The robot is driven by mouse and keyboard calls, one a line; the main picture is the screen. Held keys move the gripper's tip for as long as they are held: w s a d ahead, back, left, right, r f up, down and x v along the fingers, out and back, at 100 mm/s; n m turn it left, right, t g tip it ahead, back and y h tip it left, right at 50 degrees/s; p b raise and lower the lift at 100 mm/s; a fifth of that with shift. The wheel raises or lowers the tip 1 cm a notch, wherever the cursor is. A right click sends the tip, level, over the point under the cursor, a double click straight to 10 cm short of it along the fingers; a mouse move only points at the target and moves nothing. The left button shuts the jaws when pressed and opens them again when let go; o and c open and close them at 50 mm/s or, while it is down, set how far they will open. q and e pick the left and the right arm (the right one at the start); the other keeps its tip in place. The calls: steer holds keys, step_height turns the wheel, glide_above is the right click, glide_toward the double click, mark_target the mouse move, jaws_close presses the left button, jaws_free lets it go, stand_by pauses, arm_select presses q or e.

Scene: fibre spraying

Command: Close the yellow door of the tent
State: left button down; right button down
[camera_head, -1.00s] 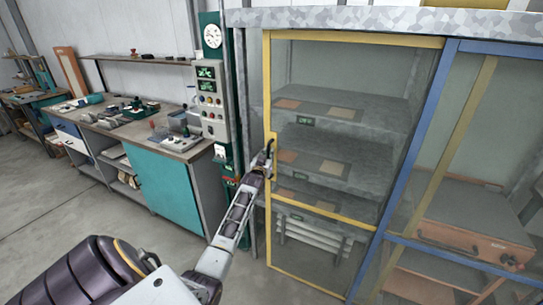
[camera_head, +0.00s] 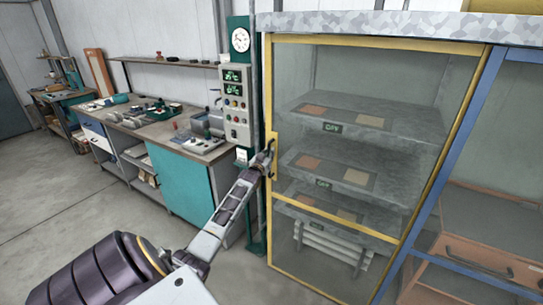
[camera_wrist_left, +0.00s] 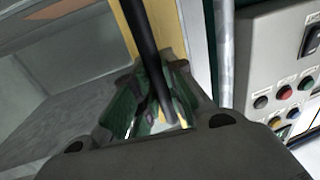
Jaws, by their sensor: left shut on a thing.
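The yellow-framed glass door (camera_head: 460,110) of the tent stands upright, its left edge close beside the green post. I cannot tell whether it touches. Its right edge shows just left of the blue frame. The dark door handle (camera_head: 273,146) sits on the door's left upright; a black bar of it crosses the wrist view (camera_wrist_left: 145,50), with the yellow upright (camera_wrist_left: 129,22) behind. My left gripper (camera_head: 266,158) is shut on the handle; its fingers also show in the left wrist view (camera_wrist_left: 152,100). My right gripper is not in view.
A control panel (camera_head: 236,107) with a gauge stands left of the door on a green post (camera_head: 254,200). A workbench (camera_head: 180,190) with tools runs to the left. Grey shelves (camera_head: 340,110) stand behind the door. A blue frame (camera_head: 440,175) is at the right. Floor at left is clear.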

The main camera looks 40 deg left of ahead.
arm_select(q)
steer(key=shift+a+r, duration=0.15)
steer(key=shift+a, duration=0.05)
steer(key=c, duration=1.5)
jaws_free()
steer(key=shift+s+a, duration=0.1)
steer(key=shift+a, duration=0.05)
steer(key=shift+o, duration=0.2)
steer(key=v, duration=1.2)
